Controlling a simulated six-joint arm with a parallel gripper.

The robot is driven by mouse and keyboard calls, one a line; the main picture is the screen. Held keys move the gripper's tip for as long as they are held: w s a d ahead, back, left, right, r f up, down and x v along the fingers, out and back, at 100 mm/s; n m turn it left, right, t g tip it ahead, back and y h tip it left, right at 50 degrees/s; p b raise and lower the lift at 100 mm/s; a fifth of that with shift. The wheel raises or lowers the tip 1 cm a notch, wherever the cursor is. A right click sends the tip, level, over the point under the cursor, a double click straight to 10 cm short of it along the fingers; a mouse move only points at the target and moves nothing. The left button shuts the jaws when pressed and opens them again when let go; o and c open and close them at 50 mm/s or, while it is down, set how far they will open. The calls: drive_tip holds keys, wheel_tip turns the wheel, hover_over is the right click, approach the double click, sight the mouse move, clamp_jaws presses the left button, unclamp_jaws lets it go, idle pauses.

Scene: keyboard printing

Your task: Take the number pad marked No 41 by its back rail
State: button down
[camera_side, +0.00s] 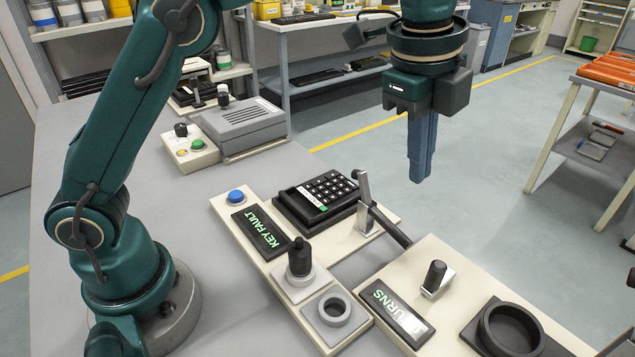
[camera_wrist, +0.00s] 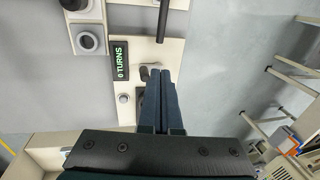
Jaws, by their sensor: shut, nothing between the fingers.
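In the side view a black number pad (camera_side: 325,193) with rows of dark keys and a small green patch sits in a dark holder on a cream panel (camera_side: 285,262). I cannot read a No 41 mark on it, and its back rail is not distinct. My gripper (camera_side: 420,180) hangs to the right of the pad, apart from it, with its blue fingers pointing down. The fingers are together and empty. In the wrist view the closed fingers (camera_wrist: 165,72) reach over the TURNS panel; I cannot make out the pad there.
An upright metal bracket (camera_side: 364,208) and a dark bar (camera_side: 390,226) stand right beside the pad. A KEY FAULT display (camera_side: 259,232), a blue button (camera_side: 236,196) and a black knob (camera_side: 300,257) share its panel. A TURNS display (camera_side: 394,312) is nearer.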

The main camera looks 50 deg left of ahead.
idle(0.3)
drive_tip(key=c, duration=1.2)
unclamp_jaws()
drive_tip(key=shift+o, duration=0.2)
